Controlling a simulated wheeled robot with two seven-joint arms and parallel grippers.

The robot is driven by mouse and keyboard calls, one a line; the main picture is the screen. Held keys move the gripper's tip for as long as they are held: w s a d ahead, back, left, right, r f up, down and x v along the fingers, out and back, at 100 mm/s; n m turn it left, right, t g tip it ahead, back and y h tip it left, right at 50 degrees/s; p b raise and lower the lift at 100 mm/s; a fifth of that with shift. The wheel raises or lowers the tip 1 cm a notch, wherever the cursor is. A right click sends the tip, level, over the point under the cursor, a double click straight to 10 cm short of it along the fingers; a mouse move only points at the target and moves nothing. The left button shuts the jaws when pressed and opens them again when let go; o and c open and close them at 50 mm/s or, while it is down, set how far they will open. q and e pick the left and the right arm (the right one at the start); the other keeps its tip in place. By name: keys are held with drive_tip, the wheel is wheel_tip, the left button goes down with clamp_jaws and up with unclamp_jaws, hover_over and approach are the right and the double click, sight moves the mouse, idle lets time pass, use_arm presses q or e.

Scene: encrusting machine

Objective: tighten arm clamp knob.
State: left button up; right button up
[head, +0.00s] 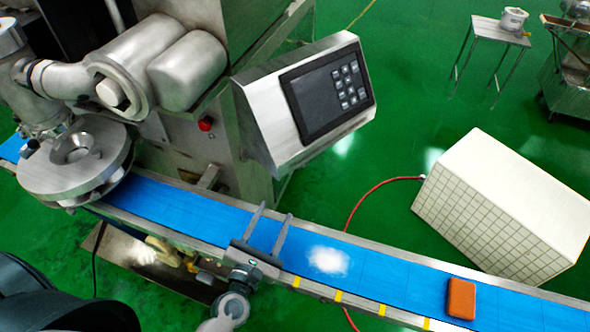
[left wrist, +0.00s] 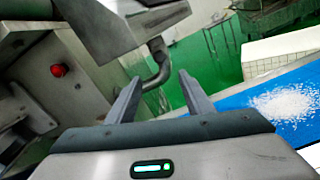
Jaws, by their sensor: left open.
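My left gripper (head: 275,212) is over the blue conveyor belt (head: 385,272), with its two fingers apart and nothing between them. In the left wrist view the open fingers (left wrist: 159,78) point toward a dark bent metal rod (left wrist: 159,55) under the control panel, with a gap between. A pale faceted knob-like end (head: 111,92) sits in a ring at the machine's upper left in the head view, well away from the gripper. I cannot tell for certain which part is the arm clamp knob. My right gripper is not in view.
A red button (head: 205,124) is on the machine body. White powder (head: 328,260) and an orange block (head: 461,298) lie on the belt. A white box (head: 490,170) stands on the green floor.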

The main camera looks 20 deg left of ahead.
use_arm(q)
drive_tip(key=w+p, duration=0.4)
drive_tip(key=w, duration=1.2)
drive_tip(key=shift+w+d, duration=0.25)
drive_tip(key=shift+d, duration=0.05)
drive_tip(key=c, duration=1)
